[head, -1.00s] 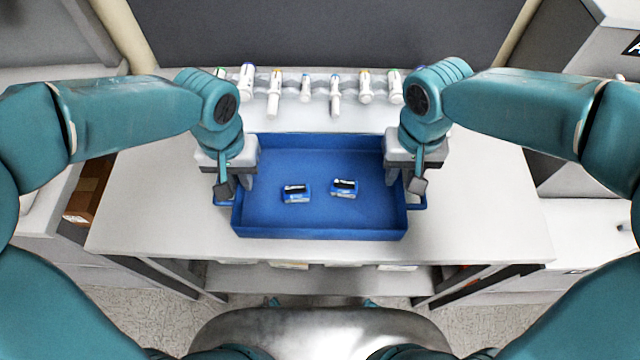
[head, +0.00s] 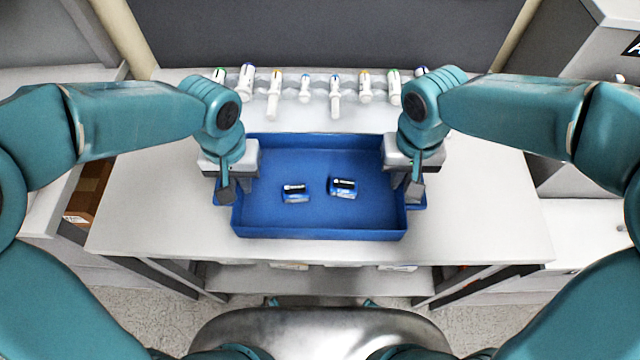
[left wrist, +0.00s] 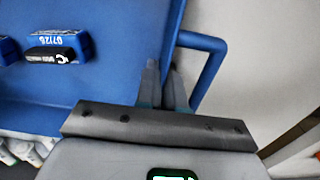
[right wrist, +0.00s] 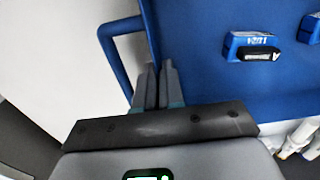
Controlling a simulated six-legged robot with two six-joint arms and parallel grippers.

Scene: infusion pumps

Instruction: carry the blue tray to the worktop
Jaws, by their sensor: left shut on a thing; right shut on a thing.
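The blue tray (head: 320,233) is over the pale worktop (head: 480,215), near its middle; I cannot tell whether it rests on it. Two small blue boxes with black-and-white labels lie inside, a left box (head: 296,197) and a right box (head: 343,190). My left gripper (head: 236,188) is shut on the tray's left side wall at the handle, also seen in the left wrist view (left wrist: 164,85). My right gripper (head: 405,186) is shut on the right side wall at its handle, also seen in the right wrist view (right wrist: 158,85). The tray looks level.
A row of several white bottles with coloured caps (head: 305,90) stands along the back of the worktop. A dark panel (head: 320,30) rises behind. A lower shelf (head: 320,279) is below the worktop. Bare worktop lies left and right of the tray.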

